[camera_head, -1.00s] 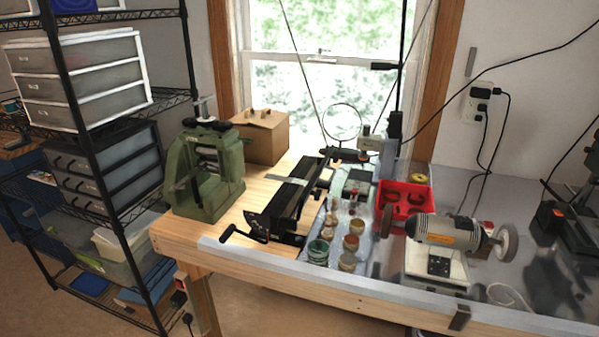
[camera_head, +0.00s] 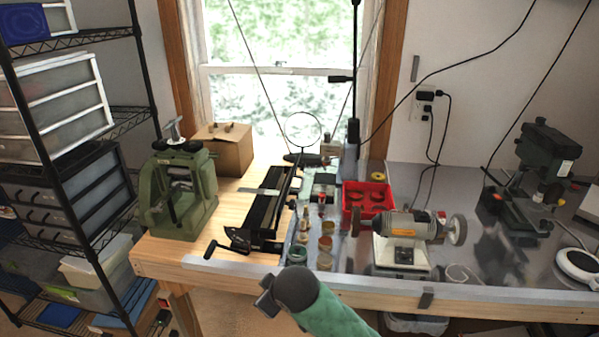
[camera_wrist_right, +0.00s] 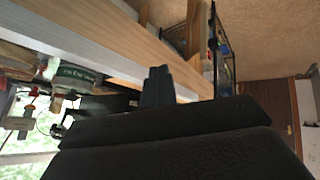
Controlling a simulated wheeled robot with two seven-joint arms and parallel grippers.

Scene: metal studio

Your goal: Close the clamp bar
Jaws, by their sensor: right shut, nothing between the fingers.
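A long black bench tool (camera_head: 262,212) lies on the wooden part of the bench, running back toward the window. A dark crank handle (camera_head: 222,247) sticks out at its front left. A long dark bar (camera_head: 293,183) runs along its right side; I cannot tell clearly whether this is the clamp bar or how it sits. My right gripper (camera_head: 266,292) is in front of the bench's front edge, apart from the tool. In the right wrist view its fingers (camera_wrist_right: 157,85) are together and empty, with the bench edge behind them. My left gripper is not in view.
A green press (camera_head: 177,190) stands left of the tool. Several small jars (camera_head: 325,250), a red bin (camera_head: 366,200) and a bench grinder (camera_head: 405,226) stand to the right. A wire shelf (camera_head: 62,180) is at the left. The bench's front rail (camera_head: 370,284) lies beyond my gripper.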

